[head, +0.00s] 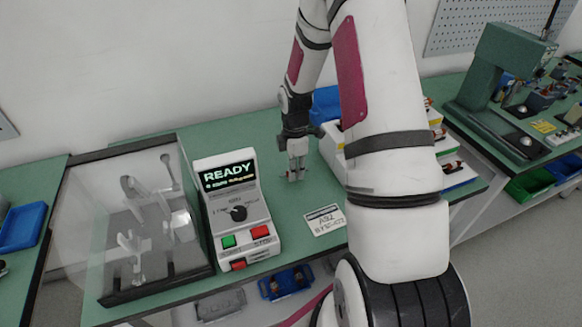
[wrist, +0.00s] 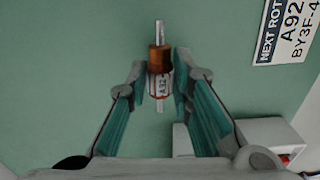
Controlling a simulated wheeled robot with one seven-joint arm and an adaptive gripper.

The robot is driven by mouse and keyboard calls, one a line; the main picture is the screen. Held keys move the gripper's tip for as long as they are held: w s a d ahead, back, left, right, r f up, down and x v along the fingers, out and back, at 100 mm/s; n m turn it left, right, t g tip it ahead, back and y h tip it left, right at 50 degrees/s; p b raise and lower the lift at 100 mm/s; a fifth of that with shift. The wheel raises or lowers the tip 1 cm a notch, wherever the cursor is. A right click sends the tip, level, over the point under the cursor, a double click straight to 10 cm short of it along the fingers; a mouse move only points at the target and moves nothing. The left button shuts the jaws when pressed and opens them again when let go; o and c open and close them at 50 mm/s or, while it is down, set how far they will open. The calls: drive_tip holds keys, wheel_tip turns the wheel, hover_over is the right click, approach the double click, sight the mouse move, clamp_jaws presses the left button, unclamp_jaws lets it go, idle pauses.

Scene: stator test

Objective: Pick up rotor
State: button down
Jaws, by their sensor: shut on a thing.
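In the head view my gripper (head: 295,174) points down, low over the green bench (head: 285,213). The rotor is too small there to make out clearly. I cannot tell whether it touches the bench or is lifted.
A white card reading "A92" (head: 325,220) lies on the bench. A tester reading "READY" (head: 235,205) and a clear-covered box (head: 150,225) stand to the left. White racks with several rotors stand right, partly behind my arm. A green press (head: 500,75) stands far right.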

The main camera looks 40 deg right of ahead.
drive_tip(key=s+a, duration=0.1)
drive_tip(key=s, duration=0.3)
drive_tip(key=s+a+r, duration=0.1)
drive_tip(key=s, duration=0.3)
drive_tip(key=s+a, duration=0.2)
drive_tip(key=s, duration=0.2)
drive_tip(key=shift+s+r, duration=0.2)
drive_tip(key=shift+s, duration=0.1)
wheel_tip(320, 180, up, 5)
drive_tip(key=p, duration=0.4)
